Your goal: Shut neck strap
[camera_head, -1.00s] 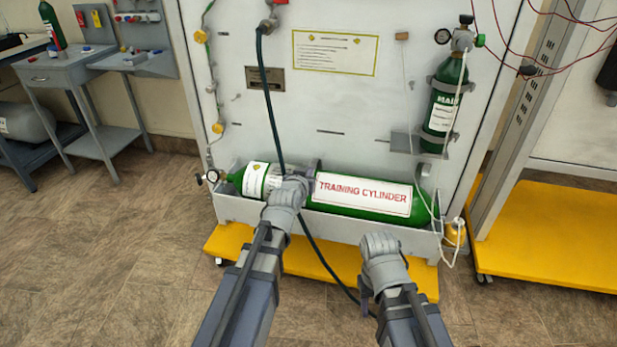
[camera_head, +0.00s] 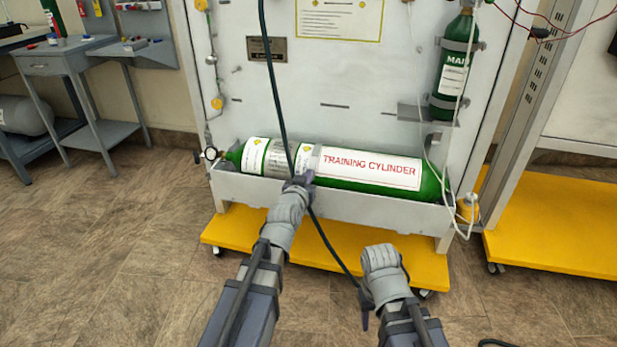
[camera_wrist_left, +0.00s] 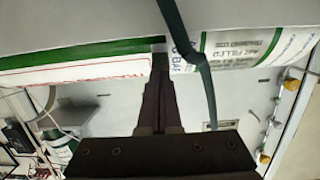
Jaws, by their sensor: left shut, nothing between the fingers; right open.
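The green training cylinder (camera_head: 425,186) lies on its side in a grey trough, its neck end and gauge to the left. My left gripper (camera_head: 302,179) is shut and empty at the trough's front edge, just below the band. In the left wrist view its fingers (camera_wrist_left: 159,72) are together and point at the cylinder. My right gripper (camera_head: 365,306) is open and empty, low and to the right, away from the cylinder.
A dark hose (camera_head: 273,75) hangs across the cylinder and runs down past my left gripper; it also crosses the left wrist view (camera_wrist_left: 188,50). The trough (camera_head: 385,211) stands above a yellow base (camera_head: 245,228). A smaller green cylinder (camera_head: 451,85) is mounted upper right.

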